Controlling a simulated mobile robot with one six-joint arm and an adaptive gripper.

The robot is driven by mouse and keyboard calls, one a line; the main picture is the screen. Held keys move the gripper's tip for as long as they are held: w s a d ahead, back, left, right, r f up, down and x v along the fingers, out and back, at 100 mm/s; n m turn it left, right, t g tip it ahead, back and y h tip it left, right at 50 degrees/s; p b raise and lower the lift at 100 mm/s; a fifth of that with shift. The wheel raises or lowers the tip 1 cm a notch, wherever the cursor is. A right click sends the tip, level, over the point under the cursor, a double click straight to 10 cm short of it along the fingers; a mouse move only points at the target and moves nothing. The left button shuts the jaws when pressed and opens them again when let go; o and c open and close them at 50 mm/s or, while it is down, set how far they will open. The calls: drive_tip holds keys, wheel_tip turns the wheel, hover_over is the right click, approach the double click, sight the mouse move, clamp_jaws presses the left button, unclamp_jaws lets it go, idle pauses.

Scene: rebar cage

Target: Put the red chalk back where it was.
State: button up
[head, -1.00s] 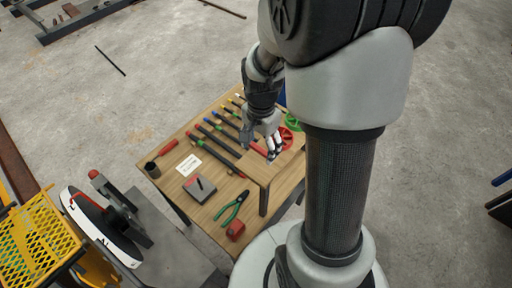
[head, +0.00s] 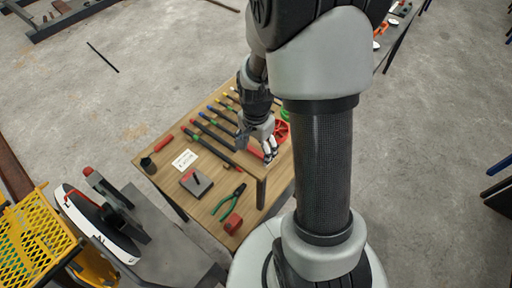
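A wooden worktable (head: 238,193) stands in front of me. My gripper (head: 268,157) points down over its right part, close above the surface. A red stick (head: 254,151) lies or is held right beside the fingers; I cannot tell whether they touch it. Its size is too small to say if it is the red chalk. A short red piece (head: 197,178) also shows on a grey block (head: 191,187), and a red cylinder (head: 164,144) lies near the table's left edge. The finger gap is too small to read.
A row of dark bars with coloured ends (head: 216,133) lies across the table. A white label (head: 185,159), green-handled pliers (head: 229,201), a red box-like item (head: 231,223), a dark cup (head: 148,163) and a red wheel (head: 282,131) are around it. A yellow mesh (head: 22,244) stands at left.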

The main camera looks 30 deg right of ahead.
sight(256, 151)
drive_tip(key=shift+o, duration=1.1)
wheel_tip(256, 151, up, 11)
drive_tip(key=p, duration=0.1)
drive_tip(key=s+a+r+n+t, duration=0.4)
drive_tip(key=s+a+r+n, duration=0.6)
drive_tip(key=s+r+n, duration=0.3)
drive_tip(key=shift+s+a+r+n+t, duration=0.15)
drive_tip(key=shift+s+a+n+t, duration=0.2)
drive_tip(key=shift+n, duration=0.15)
drive_tip(key=shift+w, duration=0.1)
